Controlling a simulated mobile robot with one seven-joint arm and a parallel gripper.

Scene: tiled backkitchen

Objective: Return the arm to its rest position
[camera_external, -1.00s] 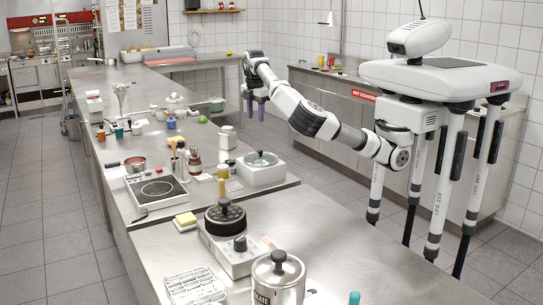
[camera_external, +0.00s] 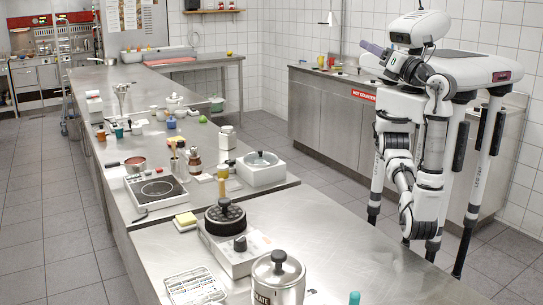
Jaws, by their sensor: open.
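My arm is folded up close against my body at the right of the external view. Its links bend down in front of my legs and back up beside my head. My gripper (camera_external: 372,56) points left at about head height, with its purple-grey fingers in front of the tiled wall and back counter. It is open, and nothing shows between the fingers. It is well away from the steel work table (camera_external: 330,225) and touches none of the things on it.
A steel counter (camera_external: 330,110) runs behind me. Floor between table and counter is free.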

